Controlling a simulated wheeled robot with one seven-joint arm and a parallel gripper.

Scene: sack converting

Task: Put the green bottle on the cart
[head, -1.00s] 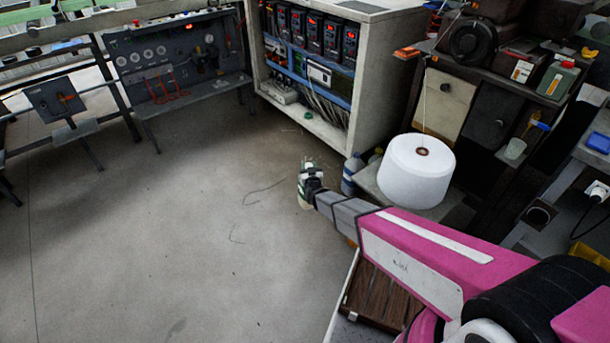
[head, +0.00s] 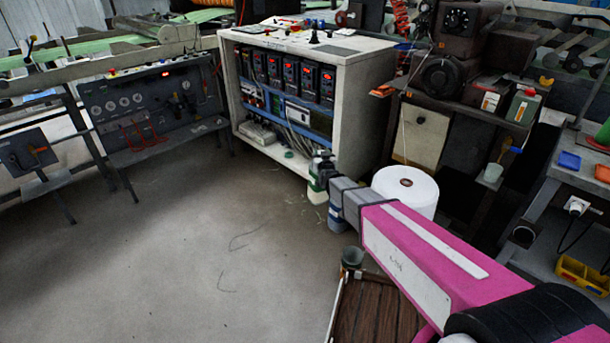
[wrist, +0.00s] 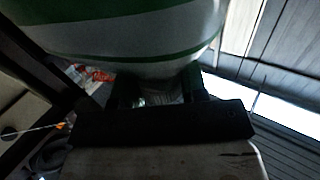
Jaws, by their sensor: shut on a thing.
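My gripper (head: 322,172) is at the far end of my pink and grey arm, small in the head view. It is shut on a white and green bottle (head: 316,188), held over the floor in front of the grey cabinet. In the wrist view the bottle (wrist: 140,40) fills the top of the picture, pale with green bands, right at my gripper's fingers (wrist: 160,95); its far end is out of view. A low brown slatted platform with a pale rim (head: 336,305), perhaps the cart, shows at the bottom, partly hidden by my arm.
A green can (head: 525,106) stands on the right bench. The floor (head: 190,250) at left is clear.

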